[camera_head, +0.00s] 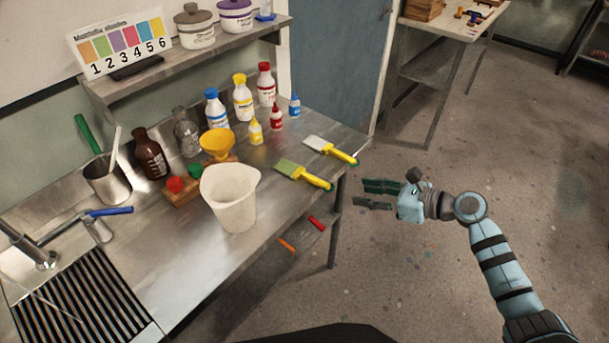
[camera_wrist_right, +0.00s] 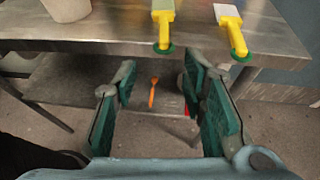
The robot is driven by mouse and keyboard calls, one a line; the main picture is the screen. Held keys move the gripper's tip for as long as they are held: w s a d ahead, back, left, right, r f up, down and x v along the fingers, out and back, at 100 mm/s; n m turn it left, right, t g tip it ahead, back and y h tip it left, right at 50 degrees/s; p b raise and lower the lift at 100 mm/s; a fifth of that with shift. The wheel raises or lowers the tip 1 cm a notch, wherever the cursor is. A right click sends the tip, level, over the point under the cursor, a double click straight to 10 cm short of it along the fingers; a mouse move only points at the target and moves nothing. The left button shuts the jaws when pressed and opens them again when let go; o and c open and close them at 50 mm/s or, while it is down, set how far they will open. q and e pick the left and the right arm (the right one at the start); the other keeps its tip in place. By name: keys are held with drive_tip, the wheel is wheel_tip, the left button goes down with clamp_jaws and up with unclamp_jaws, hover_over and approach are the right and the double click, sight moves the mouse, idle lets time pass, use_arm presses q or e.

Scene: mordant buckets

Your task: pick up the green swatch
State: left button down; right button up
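The green swatch (camera_head: 288,169) looks like a flat green head on a yellow handle. It lies on the metal counter near its front edge, with the handle toward my right gripper. In the right wrist view the green swatch (camera_wrist_right: 163,18) is at top centre, its handle end at the counter edge. My right gripper (camera_head: 373,195) is off the counter's front edge, apart from the swatch. In the right wrist view the right gripper (camera_wrist_right: 158,78) has its fingers spread with nothing between them. My left gripper is not in view.
A similar tool with a white head (camera_head: 318,144) lies beside the swatch, farther right. A white pitcher (camera_head: 230,198) stands on its left. Bottles and a yellow funnel (camera_head: 217,142) stand behind. An orange item (camera_wrist_right: 153,92) lies below the counter. The floor around my right arm is clear.

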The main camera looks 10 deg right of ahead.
sight(330, 185)
drive_tip(key=b+x, duration=0.1)
drive_tip(key=x, duration=0.4)
drive_tip(key=b+x, duration=0.1)
drive_tip(key=x, duration=0.5)
drive_tip(key=shift+w+d, duration=0.2)
drive_tip(key=shift+d, duration=0.05)
drive_tip(key=shift+s, duration=0.1)
clamp_jaws()
